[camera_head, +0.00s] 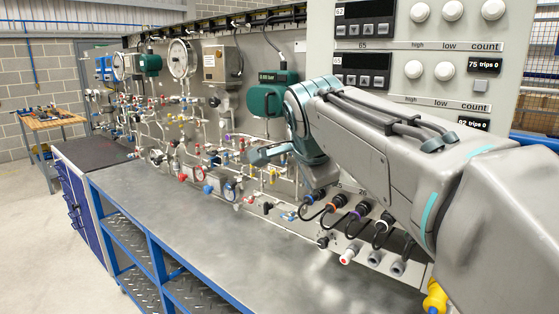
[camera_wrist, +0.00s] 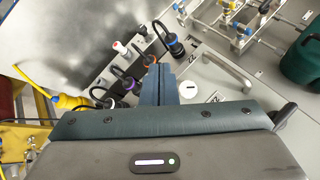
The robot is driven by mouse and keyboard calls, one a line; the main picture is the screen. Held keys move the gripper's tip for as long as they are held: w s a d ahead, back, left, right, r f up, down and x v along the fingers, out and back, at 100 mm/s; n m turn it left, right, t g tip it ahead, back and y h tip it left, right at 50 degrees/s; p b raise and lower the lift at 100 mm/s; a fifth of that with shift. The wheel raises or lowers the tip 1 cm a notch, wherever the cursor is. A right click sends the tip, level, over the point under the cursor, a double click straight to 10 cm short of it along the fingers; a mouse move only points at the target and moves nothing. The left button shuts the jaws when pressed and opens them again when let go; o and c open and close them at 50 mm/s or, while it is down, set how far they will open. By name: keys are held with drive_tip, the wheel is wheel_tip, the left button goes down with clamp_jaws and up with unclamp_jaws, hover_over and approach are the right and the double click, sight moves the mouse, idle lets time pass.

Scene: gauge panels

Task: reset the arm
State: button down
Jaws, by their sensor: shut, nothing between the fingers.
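The fingers hang over the panel near a row of plugged black cables (camera_wrist: 172,42) and a metal handle (camera_wrist: 228,66). They look apart from the cables, though the exact distance cannot be told.
A grey workbench (camera_head: 190,217) with a blue frame runs along the panel. Pipes, valves and round gauges (camera_head: 180,58) fill the panel at left. A counter panel (camera_head: 420,50) stands behind my arm. A yellow connector (camera_head: 435,298) is at lower right. The floor at left is clear.

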drive_tip(key=s+d+f+n+g, duration=0.1)
drive_tip(key=s+d+f+n, duration=0.2)
drive_tip(key=s+f, duration=0.4)
drive_tip(key=s+d+f+n+g, duration=0.2)
drive_tip(key=s+f+n, duration=0.4)
drive_tip(key=f, duration=0.3)
drive_tip(key=s+d+f+n+g, duration=0.1)
drive_tip(key=s+d+f+n, duration=0.2)
drive_tip(key=s+f+n, duration=0.2)
drive_tip(key=s+f, duration=0.3)
drive_tip(key=shift+s+d+g+y, duration=0.15)
drive_tip(key=shift+d+g+y, duration=0.15)
drive_tip(key=shift+d, duration=0.1)
